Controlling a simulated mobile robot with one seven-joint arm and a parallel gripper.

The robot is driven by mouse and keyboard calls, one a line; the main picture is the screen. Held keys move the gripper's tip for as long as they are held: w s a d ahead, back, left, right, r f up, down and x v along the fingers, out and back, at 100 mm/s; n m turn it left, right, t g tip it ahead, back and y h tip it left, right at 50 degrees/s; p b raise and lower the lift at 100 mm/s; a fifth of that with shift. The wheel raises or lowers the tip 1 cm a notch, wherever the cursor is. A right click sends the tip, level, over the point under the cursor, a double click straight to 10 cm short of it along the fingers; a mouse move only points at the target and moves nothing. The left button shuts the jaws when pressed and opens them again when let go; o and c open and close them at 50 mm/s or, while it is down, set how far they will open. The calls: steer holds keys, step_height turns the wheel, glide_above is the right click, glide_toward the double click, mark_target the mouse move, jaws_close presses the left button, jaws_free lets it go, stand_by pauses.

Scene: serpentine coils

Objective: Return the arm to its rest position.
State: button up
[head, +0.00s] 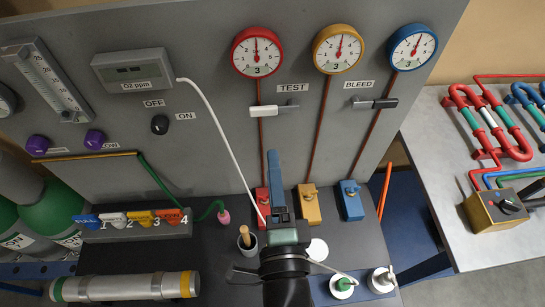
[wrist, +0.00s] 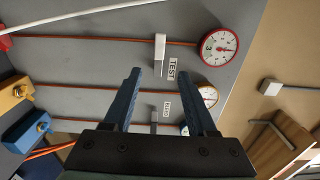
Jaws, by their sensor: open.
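My arm rises from the bottom middle of the head view, with my gripper (head: 274,158) pointing up toward the grey panel, above the dark bench. In the wrist view the two blue fingers of my gripper (wrist: 159,73) stand apart with nothing between them. Beyond them are the panel, the TEST lever (wrist: 160,48) and the BLEED lever (wrist: 154,120). In the head view the TEST lever (head: 273,110) is above the fingertips. My gripper partly hides the red block (head: 262,198) on the bench.
Red, yellow and blue gauges (head: 257,52) top the panel. Yellow (head: 309,204) and blue (head: 351,200) valve blocks stand right of my gripper. A side table (head: 440,130) carries coils and a yellow box.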

steer(key=w+a+r+n+t, duration=0.1)
steer(key=w+r+n, duration=0.1)
steer(key=r, duration=0.3)
steer(key=w+r+n+t+y, duration=0.1)
steer(key=r+n, duration=0.2)
steer(key=r, duration=0.1)
steer(key=w+a+r+n+t, duration=0.1)
steer(key=w+r+n, duration=0.1)
steer(key=r, duration=0.3)
steer(key=s+r+n+t, duration=0.2)
steer(key=r+n, duration=0.1)
steer(key=r, duration=0.7)
steer(key=s+r+n+t+b, duration=0.1)
steer(key=r+n, duration=0.3)
steer(key=r, duration=0.6)
steer(key=s+r+n+t+h+b, duration=0.1)
steer(key=s+r+n+t, duration=0.2)
steer(key=r, duration=0.7)
steer(key=shift+s+a+n, duration=0.3)
steer(key=shift+a+n, duration=0.15)
steer(key=shift+n, duration=0.15)
